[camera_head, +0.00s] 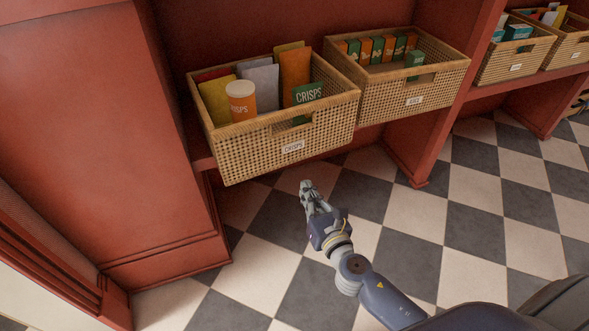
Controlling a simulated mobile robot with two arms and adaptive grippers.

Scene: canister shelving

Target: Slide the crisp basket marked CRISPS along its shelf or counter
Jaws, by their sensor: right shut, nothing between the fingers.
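The wicker basket marked CRISPS (265,149) sits on the red shelf, its front edge overhanging the shelf's front. It holds crisp packets, an orange tub (241,101) and a green CRISPS packet (308,93). A white label (293,147) is on its front. My right gripper (306,187) is shut and empty, in front of and below the basket, apart from it in the picture. My left gripper is not in view.
A second wicker basket (400,104) with small boxes stands close on the right. More baskets (512,62) stand beyond a red upright. A red cabinet side (95,120) borders the left. The checkered floor (400,215) in front is clear.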

